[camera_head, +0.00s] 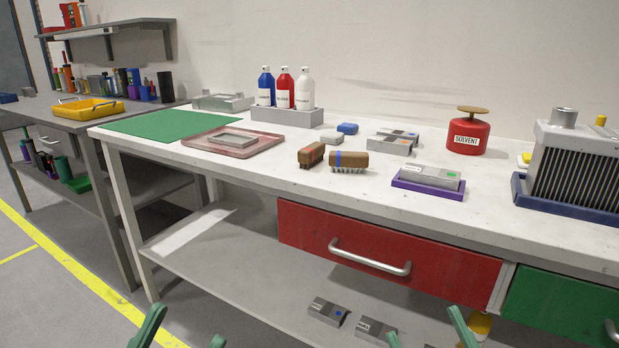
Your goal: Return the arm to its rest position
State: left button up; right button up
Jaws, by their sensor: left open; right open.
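My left gripper (183,336) shows only as green fingertips at the bottom edge, left of centre. Its fingers are apart, with nothing between them. My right gripper (428,336) shows as green fingertips at the bottom edge, right of centre. Its fingers are also apart, and no held object shows. Both grippers appear low in front of the white workbench (370,205), clear of its top. The rest of both arms is out of view.
The bench top holds two brushes (348,161), a purple tray (428,188), a red solvent can (467,136), spray bottles (285,88), a pink tray (232,143) and a radiator (578,160). Below are a shut red drawer (310,238) and a shelf with grey blocks (327,311).

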jog(key=s+a+r+n+g+y, duration=0.2)
jog(key=s+a+r+n+y, duration=0.25)
jog(key=s+r+y, duration=0.45)
pick_arm(q)
jog(key=w+a+f+n+g+y+p, duration=0.3)
jog(key=w+f+n+g+y+p, duration=0.5)
jog(key=p, duration=1.2)
pick_arm(e)
jog(key=w+d+f+m+g+h, duration=0.35)
jog(key=w+m+h, duration=0.4)
jog(key=h, duration=0.55)
pick_arm(q)
jog(key=s+a+f+n+g+y+p, duration=0.1)
jog(key=s+f+g+y+p, duration=0.3)
jog(key=s+p, duration=0.6)
jog(key=p, duration=0.4)
jog(key=shift+a+n+y, duration=0.3)
jog(key=shift+a+y, duration=0.1)
pick_arm(e)
jog(key=s+d+f+m+g+h, duration=0.1)
jog(key=s+f+m+g+h, duration=0.1)
jog(key=s+f+g, duration=0.6)
jog(key=shift+d, duration=0.3)
